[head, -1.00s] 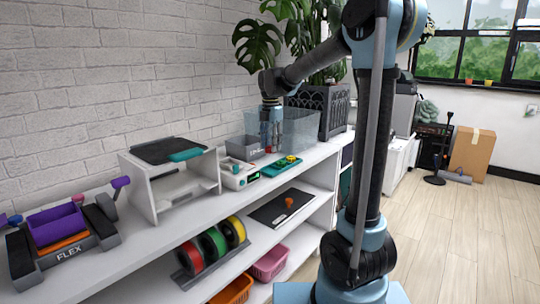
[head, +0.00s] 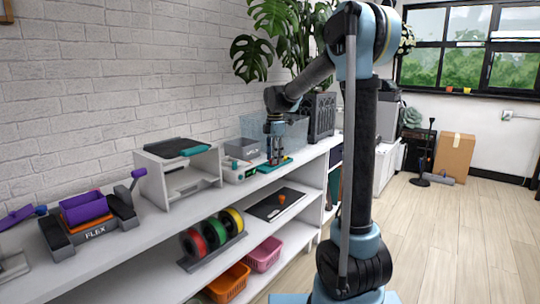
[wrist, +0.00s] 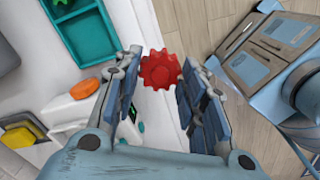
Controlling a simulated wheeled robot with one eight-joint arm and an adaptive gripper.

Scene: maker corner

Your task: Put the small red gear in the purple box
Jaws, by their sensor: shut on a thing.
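The small red gear (wrist: 161,70) is between the fingertips of my gripper (wrist: 160,84) in the wrist view, held up off the shelf. My gripper is shut on it. In the head view my gripper (head: 275,155) points down above the teal tray (head: 274,164) at the far part of the shelf top; the gear is too small to tell there. The purple box (head: 84,208) sits on the grey FLEX stand at the near left of the shelf top, far from my gripper.
A white stand with a dark top (head: 178,148) rises between my gripper and the purple box. A clear bin (head: 300,137) and a grey box (head: 242,148) stand near my gripper. Colored spools (head: 213,233) are on the lower shelf.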

